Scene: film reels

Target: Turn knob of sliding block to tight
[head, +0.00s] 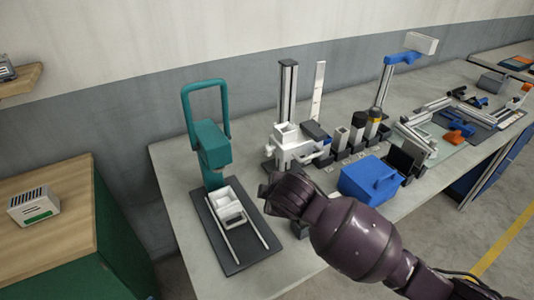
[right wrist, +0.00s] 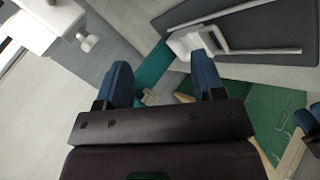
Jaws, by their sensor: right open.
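A white sliding block (head: 292,150) sits on an upright metal column (head: 288,90) in the head view. A small pale knob (head: 269,151) sticks out on its left side. In the right wrist view a white block (right wrist: 42,28) is at the top left, with a small round knob (right wrist: 86,41) beside it. My right gripper (right wrist: 161,62) is open and empty, with its blue fingers apart; the knob lies outside them, to the left. In the head view the right gripper (head: 272,190) is in front of and below the block, its fingers hard to make out. My left gripper is not in view.
A teal press (head: 212,143) and a dark board (head: 250,262) with white rails stand left of my right gripper. A blue box (head: 368,180) and several small upright parts are to the right. The bench's front left edge is clear.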

